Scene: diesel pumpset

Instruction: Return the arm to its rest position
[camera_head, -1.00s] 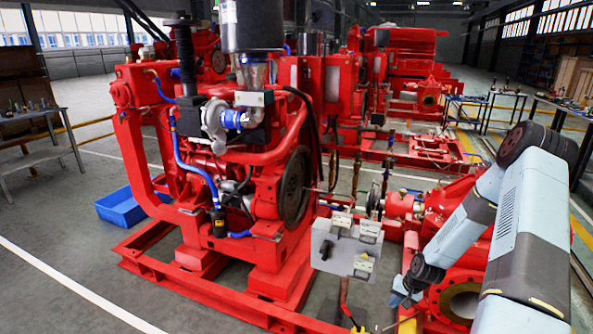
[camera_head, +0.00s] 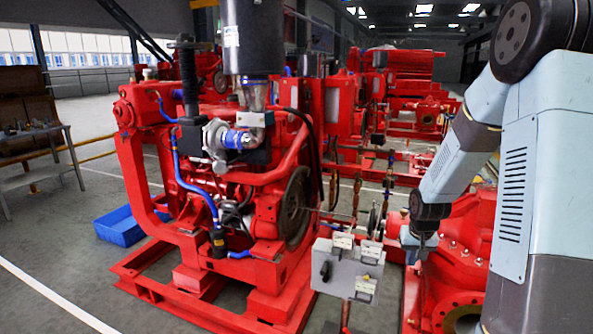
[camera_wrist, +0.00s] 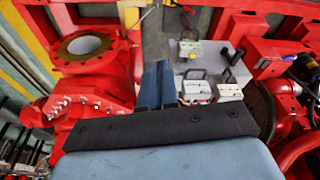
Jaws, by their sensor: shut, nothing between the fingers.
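My arm rises on the right side of the head view, bent at a high elbow. My gripper (camera_head: 419,249) points down in front of the red pump, to the right of the grey control box (camera_head: 346,272). In the wrist view my gripper (camera_wrist: 156,68) shows as two blue-grey fingers side by side, shut and empty. There the control box (camera_wrist: 208,62) with its white labels and black handle is just to the right of the fingers. The red pump (camera_wrist: 95,95) with its round open flange is on the left. I cannot tell the exact gap between fingers and box.
The red diesel engine (camera_head: 235,190) on its red base frame (camera_head: 185,300) fills the middle. A blue bin (camera_head: 120,226) lies on the floor at the left, near a grey table (camera_head: 45,165). More red pumpsets (camera_head: 400,95) stand behind. Open floor (camera_head: 45,285) shows at the lower left.

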